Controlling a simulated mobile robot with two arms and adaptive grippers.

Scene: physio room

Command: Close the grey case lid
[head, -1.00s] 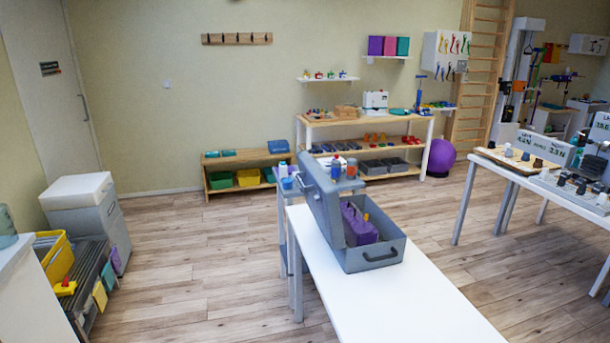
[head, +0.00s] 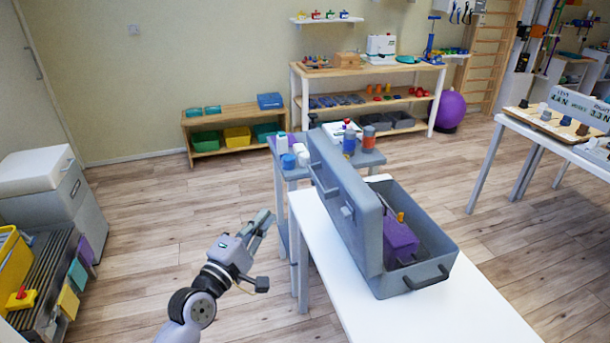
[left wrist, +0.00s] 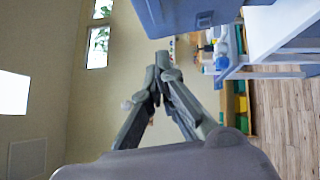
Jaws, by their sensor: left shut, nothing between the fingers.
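The grey case (head: 425,248) stands open on the white table in the head view. Its lid (head: 345,215) stands up, tilted a little, on the left side of the case. A purple object (head: 400,242) sits inside the case. My left gripper (head: 264,220) is shut and empty, left of the lid and apart from it. In the left wrist view my left gripper (left wrist: 160,62) shows its fingertips together, with a grey-blue surface, likely the lid (left wrist: 190,15), above them. My right gripper is not in view.
The white table (head: 350,310) carries the case; its left end is near my gripper. A small grey side table (head: 372,158) with bottles stands behind the lid. Floor is free left of the table. A grey bin (head: 50,190) stands far left.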

